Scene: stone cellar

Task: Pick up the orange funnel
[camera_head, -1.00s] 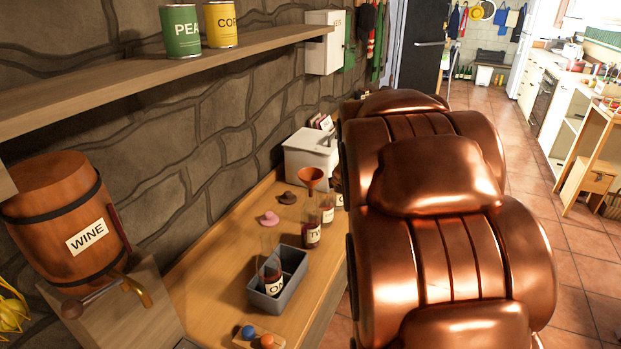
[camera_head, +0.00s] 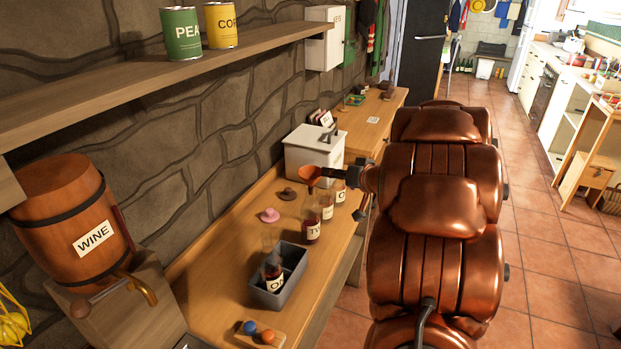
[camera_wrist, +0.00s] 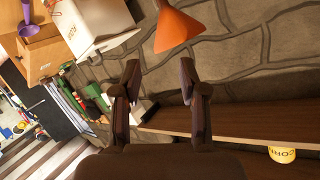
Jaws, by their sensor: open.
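The orange funnel (camera_head: 309,175) is upright, wide end up, above the row of labelled bottles on the wooden bench. Its stem meets the bottles below; whether it sits in one I cannot tell. In the wrist view the funnel (camera_wrist: 178,27) is just past my fingertips, near the line between them. My gripper (camera_wrist: 160,66) is open, with nothing between its fingers. In the head view my gripper (camera_head: 345,176) is close to the right of the funnel, at about its height; any contact is unclear.
Labelled bottles (camera_head: 312,226) stand below the funnel. A grey crate (camera_head: 290,289) holds another bottle at the front. A white box (camera_head: 302,155) stands behind the funnel. Pink (camera_head: 269,215) and dark (camera_head: 288,195) hat-shaped pieces lie to the left. A shelf (camera_head: 120,85) overhangs the bench.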

